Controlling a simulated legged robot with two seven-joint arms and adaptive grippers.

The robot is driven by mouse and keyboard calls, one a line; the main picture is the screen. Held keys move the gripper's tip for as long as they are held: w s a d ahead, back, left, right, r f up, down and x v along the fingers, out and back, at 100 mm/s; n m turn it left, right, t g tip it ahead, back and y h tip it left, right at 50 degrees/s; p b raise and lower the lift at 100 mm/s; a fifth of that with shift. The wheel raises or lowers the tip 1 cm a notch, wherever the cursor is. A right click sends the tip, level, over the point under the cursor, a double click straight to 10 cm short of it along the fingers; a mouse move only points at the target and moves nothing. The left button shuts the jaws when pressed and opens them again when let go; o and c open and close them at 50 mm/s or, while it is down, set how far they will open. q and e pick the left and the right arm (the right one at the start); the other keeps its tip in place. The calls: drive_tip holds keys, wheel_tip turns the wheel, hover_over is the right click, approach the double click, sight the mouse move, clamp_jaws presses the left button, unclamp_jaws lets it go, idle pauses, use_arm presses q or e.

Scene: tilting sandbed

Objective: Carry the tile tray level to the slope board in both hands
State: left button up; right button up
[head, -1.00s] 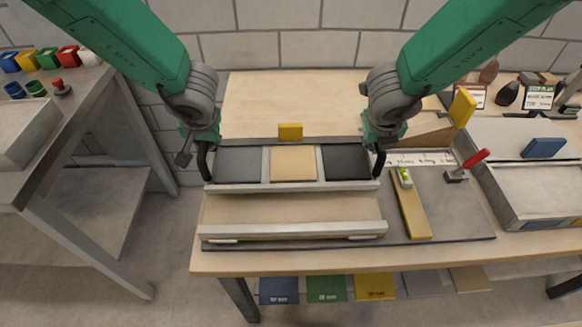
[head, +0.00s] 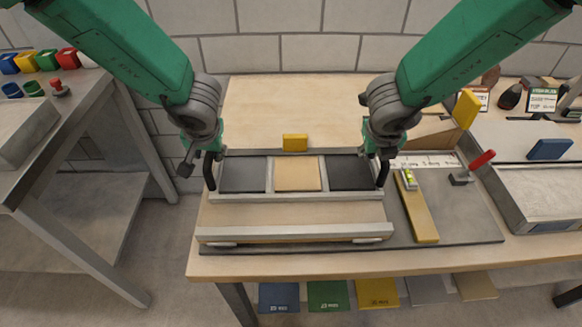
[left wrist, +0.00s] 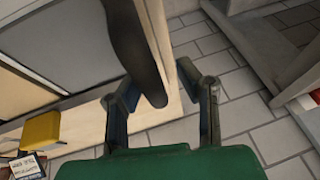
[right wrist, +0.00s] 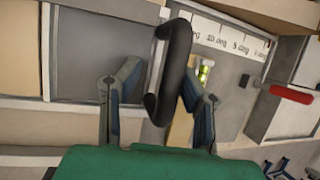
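The tile tray (head: 262,197) holds a grey, a tan and a black tile side by side and looks level. It lies over the back part of the slope board (head: 295,212); whether it touches the board is unclear. A black curved handle stands at each end. My left gripper (head: 207,157) is at the left handle (left wrist: 142,60). Its fingers (left wrist: 160,88) are wide apart, with clear floor between handle and one finger. My right gripper (head: 381,152) is at the right handle (right wrist: 172,62). Its fingers (right wrist: 160,88) are spread, with the handle between them, nearer one finger.
A yellow bar with a green level (head: 409,180) lies right of the board, near a red-handled clamp (head: 481,161) and an angle scale. A yellow block (head: 295,143) stands behind the tray. A metal tray (head: 540,195) is at right.

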drive_tip(key=shift+d+f, duration=0.1)
use_arm(q)
drive_tip(key=shift+d, duration=0.2)
use_arm(e)
drive_tip(key=shift+d, duration=0.2)
drive_tip(key=shift+a, duration=0.1)
drive_tip(key=shift+r, duration=0.2)
use_arm(q)
drive_tip(key=v, duration=1.1)
drive_tip(key=shift+r, duration=0.3)
use_arm(e)
drive_tip(key=v, duration=1.1)
drive_tip(key=shift+r, duration=0.2)
use_arm(q)
drive_tip(key=shift+d, duration=0.1)
use_arm(e)
drive_tip(key=shift+s, duration=0.1)
use_arm(q)
drive_tip(key=shift+s, duration=0.15)
